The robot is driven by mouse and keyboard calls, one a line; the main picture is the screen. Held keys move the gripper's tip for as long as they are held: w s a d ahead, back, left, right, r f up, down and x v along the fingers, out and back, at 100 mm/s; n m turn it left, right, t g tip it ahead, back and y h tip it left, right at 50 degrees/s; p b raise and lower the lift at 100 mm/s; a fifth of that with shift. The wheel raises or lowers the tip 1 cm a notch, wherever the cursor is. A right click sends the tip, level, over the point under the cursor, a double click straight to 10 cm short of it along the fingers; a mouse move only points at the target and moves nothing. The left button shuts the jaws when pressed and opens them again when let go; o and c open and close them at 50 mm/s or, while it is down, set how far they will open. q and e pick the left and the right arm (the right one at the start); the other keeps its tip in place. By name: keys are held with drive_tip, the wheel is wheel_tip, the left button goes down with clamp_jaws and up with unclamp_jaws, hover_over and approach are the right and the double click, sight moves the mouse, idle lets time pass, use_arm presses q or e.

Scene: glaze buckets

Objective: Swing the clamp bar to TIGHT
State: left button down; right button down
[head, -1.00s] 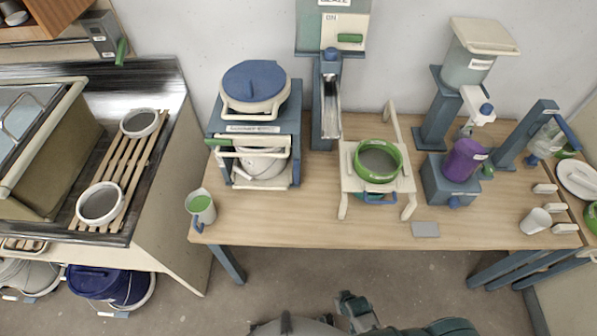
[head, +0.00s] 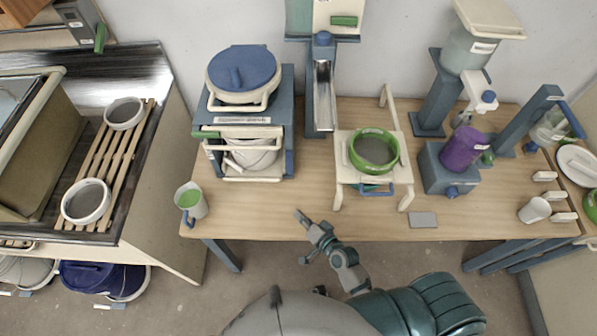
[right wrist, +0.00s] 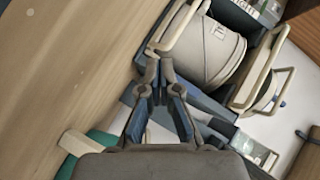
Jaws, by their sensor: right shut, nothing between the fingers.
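The clamp bar, a pale bar with a green grip (head: 206,135), crosses the front of a blue press stand (head: 288,112) in the head view. A pale bucket (head: 252,155) sits behind it inside the stand, and a round blue lid (head: 243,70) is on top. My right gripper (head: 301,216) is shut and empty at the table's front edge, right of and nearer than the stand. In the right wrist view its closed fingertips (right wrist: 157,72) show in front of the bucket (right wrist: 205,48) and pale bars, apart from the green grip. My left gripper is out of view.
A green-topped jug (head: 190,203) stands at the table's front left corner. A green-rimmed sieve (head: 374,151) rests on a pale stand (head: 338,190) to the right. The wooden table top (head: 265,207) is clear between the jug and that stand.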

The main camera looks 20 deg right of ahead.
sight(290, 163)
drive_tip(key=w+d+m+t+h, duration=0.1)
drive_tip(key=m, duration=0.1)
drive_tip(key=w+r+m+t+h, duration=0.1)
drive_tip(key=m, duration=0.1)
drive_tip(key=w+d+m+t, duration=0.1)
drive_tip(key=shift+w+d+r+m+h, duration=0.15)
drive_tip(key=shift+w+d+m+h, duration=0.1)
drive_tip(key=shift+d+m+h, duration=0.15)
drive_tip(key=d+m+h, duration=0.1)
drive_tip(key=d+m, duration=0.1)
drive_tip(key=w+d+m+t+h, duration=0.1)
drive_tip(key=m+h, duration=0.1)
drive_tip(key=shift+d+m+t, duration=0.3)
drive_tip(key=shift+d+m, duration=0.05)
drive_tip(key=shift+m, duration=0.05)
drive_tip(key=shift+d+m+h, duration=0.3)
drive_tip(key=shift+d+h, duration=0.1)
drive_tip(key=shift+w, duration=0.1)
drive_tip(key=shift+w+a, duration=0.1)
drive_tip(key=shift+w, duration=0.1)
drive_tip(key=w, duration=0.9)
drive_tip(key=shift+w, duration=0.3)
drive_tip(key=shift+w+a+p, duration=0.2)
drive_tip(key=shift+a, duration=0.3)
drive_tip(key=shift+w+a+p, duration=0.2)
drive_tip(key=shift+a, duration=0.3)
drive_tip(key=shift+w+a, duration=0.1)
drive_tip(key=shift+a, duration=0.8)
